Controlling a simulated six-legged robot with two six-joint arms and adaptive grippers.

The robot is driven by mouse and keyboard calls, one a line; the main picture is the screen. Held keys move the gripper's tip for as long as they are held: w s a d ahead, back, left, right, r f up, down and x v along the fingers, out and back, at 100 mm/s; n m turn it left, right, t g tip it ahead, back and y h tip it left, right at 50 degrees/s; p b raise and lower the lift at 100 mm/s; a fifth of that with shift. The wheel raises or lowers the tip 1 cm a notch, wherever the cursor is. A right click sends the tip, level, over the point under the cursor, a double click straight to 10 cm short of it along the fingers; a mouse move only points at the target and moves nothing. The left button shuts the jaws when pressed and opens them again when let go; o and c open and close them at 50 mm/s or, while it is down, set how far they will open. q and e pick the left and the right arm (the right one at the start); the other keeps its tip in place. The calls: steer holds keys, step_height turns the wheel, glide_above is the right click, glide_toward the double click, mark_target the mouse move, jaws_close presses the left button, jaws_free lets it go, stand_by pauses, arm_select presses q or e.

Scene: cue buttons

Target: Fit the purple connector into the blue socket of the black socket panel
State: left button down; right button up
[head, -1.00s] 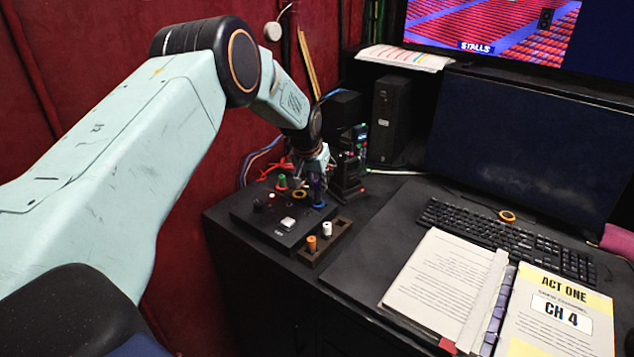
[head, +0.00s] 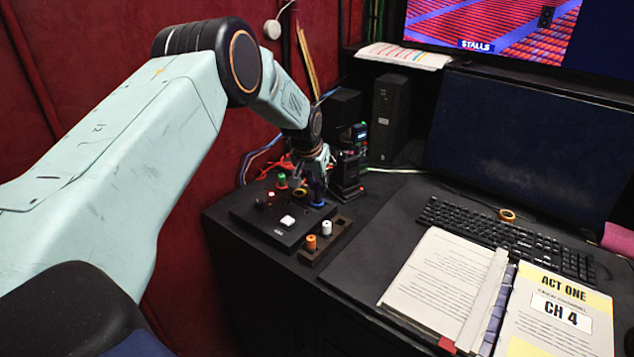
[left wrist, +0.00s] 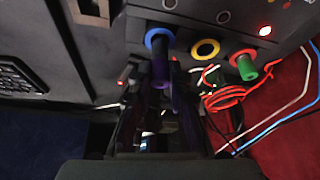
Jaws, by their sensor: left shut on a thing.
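The black socket panel (head: 255,222) lies on the desk, with a blue socket (head: 318,204) at its far right corner. My left gripper (head: 316,180) is over that socket, pointing down, and is shut on the purple connector (left wrist: 160,68). In the left wrist view the connector is in line with the blue socket (left wrist: 153,34), its front end within the ring. How deep it sits cannot be told. My gripper fingers hide part of it in the head view. My right gripper is not in view.
An empty yellow socket (left wrist: 205,49) and a green connector (left wrist: 245,67) are beside it on the panel. A small rack (head: 331,240) with orange and white connectors stands at the panel's right. A dark device (head: 347,172) stands close behind the gripper. Red cables (left wrist: 228,97) lie nearby.

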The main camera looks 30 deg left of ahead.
arm_select(q)
steer(key=shift+s+f+b, duration=0.1)
steer(key=shift+f+b, duration=0.55)
steer(key=shift+f, duration=0.5)
stand_by(0.9)
stand_by(0.4)
steer(key=c, duration=1.2)
jaws_free()
steer(key=shift+o, duration=0.4)
steer(key=shift+o, duration=0.5)
steer(key=shift+r, duration=0.15)
steer(key=shift+r+p, duration=2.85)
steer(key=shift+r, duration=0.65)
steer(key=shift+f, duration=0.15)
